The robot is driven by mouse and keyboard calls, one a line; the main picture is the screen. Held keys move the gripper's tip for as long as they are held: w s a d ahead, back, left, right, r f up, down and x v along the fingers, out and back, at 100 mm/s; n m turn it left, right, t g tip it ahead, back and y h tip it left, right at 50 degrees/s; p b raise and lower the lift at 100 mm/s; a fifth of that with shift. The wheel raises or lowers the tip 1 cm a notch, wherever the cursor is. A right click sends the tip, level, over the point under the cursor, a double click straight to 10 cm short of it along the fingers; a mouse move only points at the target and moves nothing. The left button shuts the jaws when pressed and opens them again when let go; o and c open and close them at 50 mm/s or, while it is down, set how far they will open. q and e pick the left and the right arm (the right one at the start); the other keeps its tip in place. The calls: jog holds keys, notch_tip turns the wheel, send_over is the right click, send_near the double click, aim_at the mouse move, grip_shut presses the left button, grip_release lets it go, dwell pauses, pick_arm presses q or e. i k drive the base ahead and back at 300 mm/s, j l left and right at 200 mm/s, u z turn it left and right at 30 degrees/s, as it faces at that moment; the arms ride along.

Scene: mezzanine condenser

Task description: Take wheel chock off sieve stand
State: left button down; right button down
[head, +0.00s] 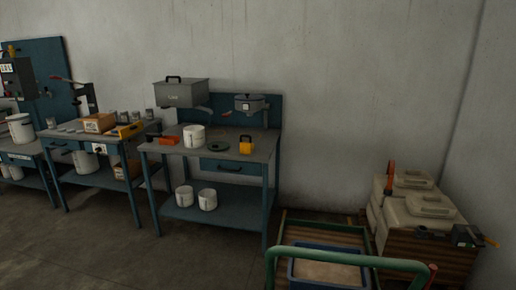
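I cannot single out the wheel chock for certain. A small yellow-orange block with a dark top (246,145) stands at the right of the middle workbench (232,158). An orange-red piece (168,140) lies at that bench's left edge. No sieve stand is clearly recognisable. A grey round pan (249,104) sits raised at the bench's back panel, and a dark green disc (217,147) lies on the top. Neither of my grippers is visible in the head view.
A grey lidded box (181,93) is raised over the bench's back left. A white tub (194,136) stands on top, two more below. A green-railed cart (350,259) with a blue tray (295,268) is in front. Pale containers (428,206) stand at right. Floor at lower left is clear.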

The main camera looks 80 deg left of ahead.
aim_at(246, 147)
jog(key=u, duration=2.6)
jog(key=i+j+z, duration=0.25)
jog(key=i+z, duration=0.2)
jog(key=i+j+z, duration=0.3)
jog(key=z, duration=0.15)
jog(key=i+j+z, duration=0.25)
jog(key=j+z, duration=0.2)
